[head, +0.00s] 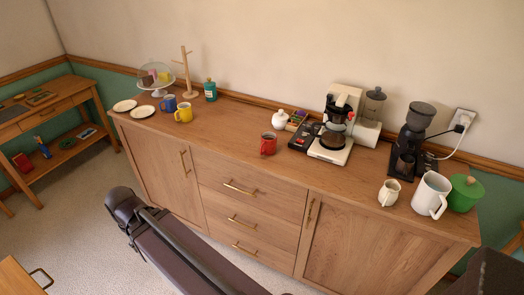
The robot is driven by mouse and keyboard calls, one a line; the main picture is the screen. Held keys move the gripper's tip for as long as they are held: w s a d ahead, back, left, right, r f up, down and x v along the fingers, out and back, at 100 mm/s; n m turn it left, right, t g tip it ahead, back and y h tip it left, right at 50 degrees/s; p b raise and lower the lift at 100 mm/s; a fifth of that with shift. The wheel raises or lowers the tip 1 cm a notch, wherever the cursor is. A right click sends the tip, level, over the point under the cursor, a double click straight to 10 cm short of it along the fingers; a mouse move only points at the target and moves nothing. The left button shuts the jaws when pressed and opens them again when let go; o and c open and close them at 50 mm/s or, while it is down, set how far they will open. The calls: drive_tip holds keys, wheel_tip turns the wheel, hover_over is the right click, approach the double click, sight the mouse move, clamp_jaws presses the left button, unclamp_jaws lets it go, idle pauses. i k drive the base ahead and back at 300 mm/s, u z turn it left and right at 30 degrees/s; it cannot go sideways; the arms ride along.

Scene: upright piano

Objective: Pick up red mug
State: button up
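The red mug (268,145) stands upright on the wooden sideboard top (235,127), near its front edge and about the middle of its length. It is apart from the things around it, and nothing hides it. Part of my arm crosses the lower left of the head view, in front of the sideboard and well away from the mug. My gripper is outside the picture.
Right of the mug are a coffee maker (333,150), a cream pitcher (389,192) and a white jug (431,195). A white sugar pot (280,119) stands close behind. A yellow mug (183,112) and blue mug (168,103) stand left, with clear top between.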

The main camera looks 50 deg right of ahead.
sight(267, 146)
drive_tip(key=u, duration=0.05)
drive_tip(key=k, duration=1.5)
drive_tip(key=z, duration=1.5)
drive_tip(key=i, duration=1)
drive_tip(key=u, duration=0.1)
